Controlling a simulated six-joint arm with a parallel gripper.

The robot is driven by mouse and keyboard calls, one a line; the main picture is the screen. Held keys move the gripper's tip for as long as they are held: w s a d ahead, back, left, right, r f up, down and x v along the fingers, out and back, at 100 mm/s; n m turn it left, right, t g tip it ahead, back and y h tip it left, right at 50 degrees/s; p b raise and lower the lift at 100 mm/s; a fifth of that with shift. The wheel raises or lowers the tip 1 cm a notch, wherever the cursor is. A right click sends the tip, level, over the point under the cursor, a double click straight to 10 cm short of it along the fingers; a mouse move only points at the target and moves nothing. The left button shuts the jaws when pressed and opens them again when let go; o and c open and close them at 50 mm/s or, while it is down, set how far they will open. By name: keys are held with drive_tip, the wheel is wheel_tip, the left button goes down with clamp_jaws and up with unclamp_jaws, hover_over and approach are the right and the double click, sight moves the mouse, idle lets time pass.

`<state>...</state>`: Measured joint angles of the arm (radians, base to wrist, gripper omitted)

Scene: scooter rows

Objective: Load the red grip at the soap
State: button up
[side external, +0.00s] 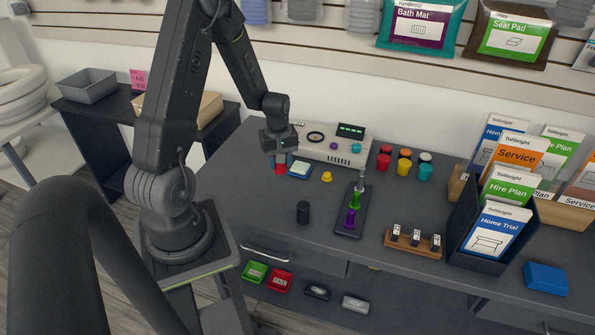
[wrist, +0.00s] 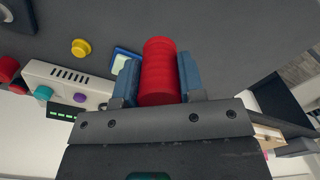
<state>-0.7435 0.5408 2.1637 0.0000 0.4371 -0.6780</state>
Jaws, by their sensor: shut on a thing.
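My gripper (side external: 279,155) is shut on the red grip (side external: 280,169), a ribbed cylinder. In the wrist view the red grip (wrist: 159,70) sits between the two blue fingers, its far end sticking out past them. In the side view its lower end hangs below the fingers, over the left back part of the counter. A small pale block with a blue edge (side external: 299,169) lies just right of it. I cannot tell whether this is the soap. A dark rack (side external: 341,229) holds a green grip (side external: 355,202), a purple grip (side external: 350,219) and a bare metal peg (side external: 361,178).
A beige box with knobs (side external: 333,151) stands behind. A yellow knob (side external: 327,176) and a black cylinder (side external: 303,212) stand on the counter. Several coloured cylinders (side external: 404,166) are grouped right of the box. A wooden block with clips (side external: 412,241) and a brochure holder (side external: 470,225) are at right.

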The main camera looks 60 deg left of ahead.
drive_tip(key=shift+s+a+r, duration=0.3)
drive_tip(key=shift+s+a, duration=0.05)
drive_tip(key=shift+a, duration=0.05)
drive_tip(key=shift+a+r, duration=0.1)
drive_tip(key=shift+a, duration=0.15)
drive_tip(key=w+a+f+m, duration=0.2)
drive_tip(key=w+a+m, duration=0.4)
drive_tip(key=w+m, duration=0.4)
drive_tip(key=n, duration=0.1)
hover_over(300, 166)
drive_tip(key=shift+w+a+f, duration=0.1)
drive_tip(key=shift+w+f, duration=0.05)
drive_tip(key=shift+f, duration=2.55)
drive_tip(key=shift+f, duration=0.6)
drive_tip(key=shift+r, duration=0.1)
wheel_tip(300, 166, up, 7)
